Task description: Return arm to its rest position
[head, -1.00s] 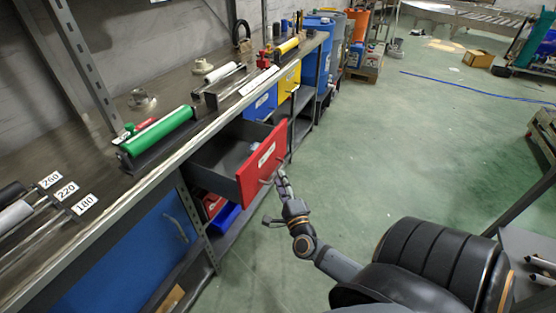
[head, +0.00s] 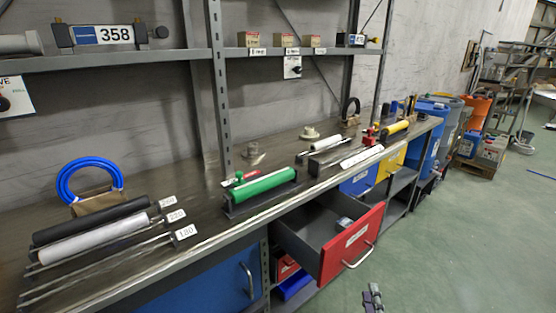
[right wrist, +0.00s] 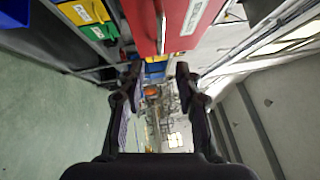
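The red-fronted drawer (head: 350,243) under the workbench stands open, with its grey inside showing and a small pale item (head: 344,222) in it. Its metal handle (head: 358,257) is bare. My right gripper (head: 373,298) shows only at its tip, at the bottom edge of the head view, just below and apart from the handle. In the right wrist view my right gripper (right wrist: 157,75) has its two fingers spread with nothing between them. The red drawer front (right wrist: 172,20) with its handle shows beyond, at the top. My left gripper is in neither view.
The workbench (head: 215,210) carries a green roller (head: 265,187), a yellow roller (head: 396,131), several labelled rods and a blue coil (head: 90,180). A shelf (head: 150,62) runs above. Blue drums (head: 428,135) stand at the far end. Green floor (head: 470,250) at the right is clear.

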